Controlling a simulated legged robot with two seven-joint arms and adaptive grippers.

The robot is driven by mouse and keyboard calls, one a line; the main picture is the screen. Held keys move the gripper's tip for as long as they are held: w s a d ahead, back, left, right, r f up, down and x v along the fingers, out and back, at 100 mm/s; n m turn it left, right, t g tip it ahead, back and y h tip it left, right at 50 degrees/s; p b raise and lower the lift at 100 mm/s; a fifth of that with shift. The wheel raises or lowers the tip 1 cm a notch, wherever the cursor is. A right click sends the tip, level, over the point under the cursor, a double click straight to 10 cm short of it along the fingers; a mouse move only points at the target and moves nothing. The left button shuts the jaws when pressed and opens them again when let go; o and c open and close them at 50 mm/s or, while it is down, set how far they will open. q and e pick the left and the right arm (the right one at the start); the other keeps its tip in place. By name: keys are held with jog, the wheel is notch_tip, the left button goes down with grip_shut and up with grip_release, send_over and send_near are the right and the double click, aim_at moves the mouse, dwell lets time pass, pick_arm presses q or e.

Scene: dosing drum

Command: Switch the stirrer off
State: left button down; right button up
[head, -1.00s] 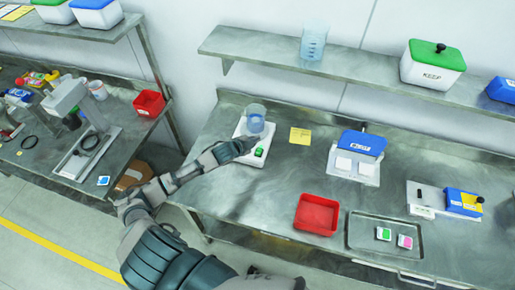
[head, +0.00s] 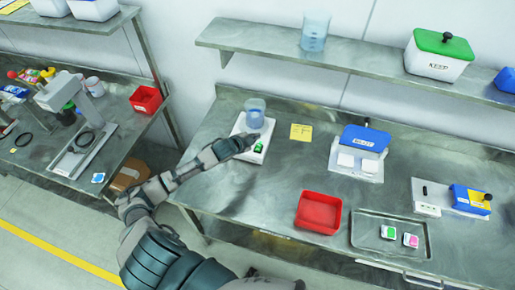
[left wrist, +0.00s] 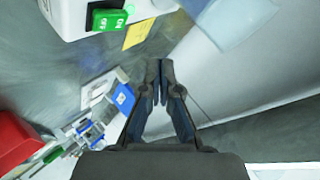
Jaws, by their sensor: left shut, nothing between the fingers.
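The stirrer (head: 240,128) is a white box on the steel bench with a beaker (head: 255,113) of bluish liquid on top. Its green rocker switch (head: 259,147) is on the front right. The switch is large in the left wrist view (left wrist: 107,19), at the upper left, with white marks. My left gripper (head: 254,138) is over the stirrer, close to the switch and in front of the beaker. Its fingers are shut and empty in the left wrist view (left wrist: 160,65), apart from the switch in that picture. My right gripper is not in view.
A yellow note (head: 300,132) lies right of the stirrer. Farther right are a blue-topped balance (head: 364,138), a red bin (head: 319,213) and a tray (head: 362,262) with small packets. A shelf (head: 260,41) hangs above. Bench around the note is clear.

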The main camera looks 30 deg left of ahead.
aim_at(257, 147)
pick_arm(q)
jog(key=f+b, duration=0.2)
jog(key=shift+w+d+f, duration=0.15)
jog(key=shift+w+f, duration=0.15)
jog(key=shift+f, duration=0.05)
jog(key=shift+w+d+f+b, duration=0.25)
jog(key=shift+f+b, duration=0.1)
jog(key=shift+f, duration=0.4)
jog(key=shift+a+f, duration=0.15)
jog(key=shift+a, duration=0.25)
jog(key=shift+d, duration=0.35)
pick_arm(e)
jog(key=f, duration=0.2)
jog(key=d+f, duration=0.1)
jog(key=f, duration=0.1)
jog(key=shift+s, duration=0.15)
